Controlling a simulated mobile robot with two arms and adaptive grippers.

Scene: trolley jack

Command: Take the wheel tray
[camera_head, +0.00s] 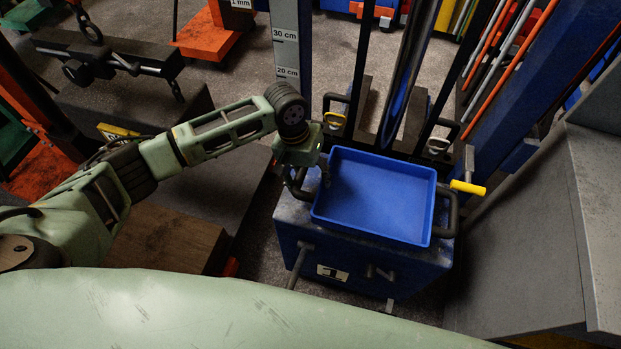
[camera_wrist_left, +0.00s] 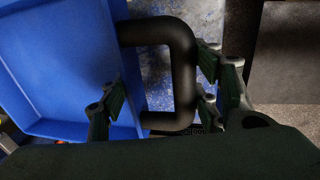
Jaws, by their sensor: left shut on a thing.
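The wheel tray (camera_head: 378,190) is a shallow, empty blue tray with a black loop handle on its left and right sides. It appears to rest on top of the blue trolley jack (camera_head: 370,262). My left gripper (camera_head: 311,182) is at the tray's left side, shut on it at the handle. In the left wrist view the black handle (camera_wrist_left: 186,75) lies between the fingers, and one finger overlaps the blue tray wall (camera_wrist_left: 122,60). The exact contact is partly hidden. My right gripper is not in view.
A yellow-tipped lever (camera_head: 467,186) stands close to the tray's right handle. Blue posts and dark bars rise behind the tray. A large grey panel (camera_head: 520,230) stands at the right. A dark block (camera_head: 175,238) lies below my left arm.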

